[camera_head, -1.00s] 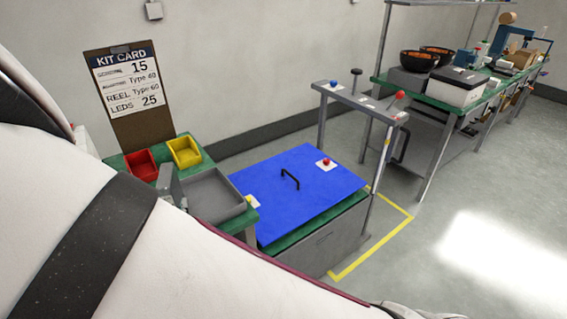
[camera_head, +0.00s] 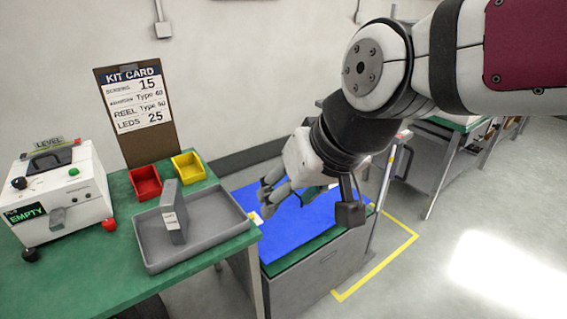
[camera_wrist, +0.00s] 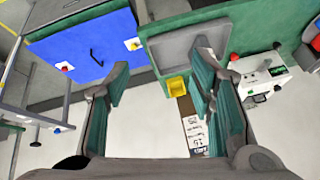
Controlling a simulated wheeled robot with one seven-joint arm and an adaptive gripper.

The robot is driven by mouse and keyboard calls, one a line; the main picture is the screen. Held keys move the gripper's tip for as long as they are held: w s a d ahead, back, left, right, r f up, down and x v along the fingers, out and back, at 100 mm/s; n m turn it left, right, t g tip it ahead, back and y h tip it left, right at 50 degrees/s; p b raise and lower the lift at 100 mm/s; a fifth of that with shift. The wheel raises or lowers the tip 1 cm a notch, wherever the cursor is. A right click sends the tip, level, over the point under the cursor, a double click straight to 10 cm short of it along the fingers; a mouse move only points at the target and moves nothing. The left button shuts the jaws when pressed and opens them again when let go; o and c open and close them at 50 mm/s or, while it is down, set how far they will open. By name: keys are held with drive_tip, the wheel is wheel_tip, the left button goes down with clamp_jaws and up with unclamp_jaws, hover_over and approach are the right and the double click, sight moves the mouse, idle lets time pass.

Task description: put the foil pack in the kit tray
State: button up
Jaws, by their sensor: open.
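The grey kit tray (camera_head: 215,222) lies on the green bench, and it also shows in the wrist view (camera_wrist: 172,48). A flat grey pack (camera_head: 175,213) with a white label stands upright on its edge inside the tray; I take it for the foil pack, but cannot be sure. In the wrist view its top shows partly behind one finger.
A red bin (camera_head: 146,184) and a yellow bin (camera_head: 188,166) stand behind the tray, before the kit card (camera_head: 137,105). A white tester (camera_head: 57,195) reading EMPTY stands at left. The bench front (camera_head: 95,280) is clear.

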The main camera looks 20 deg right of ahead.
drive_tip(key=s+d+h, duration=0.2)
drive_tip(key=s+d, duration=0.3)
drive_tip(key=s, duration=0.2)
drive_tip(key=shift+s+d+r+g, duration=0.25)
drive_tip(key=shift+s+d+g, duration=0.1)
drive_tip(key=shift+s+g, duration=0.05)
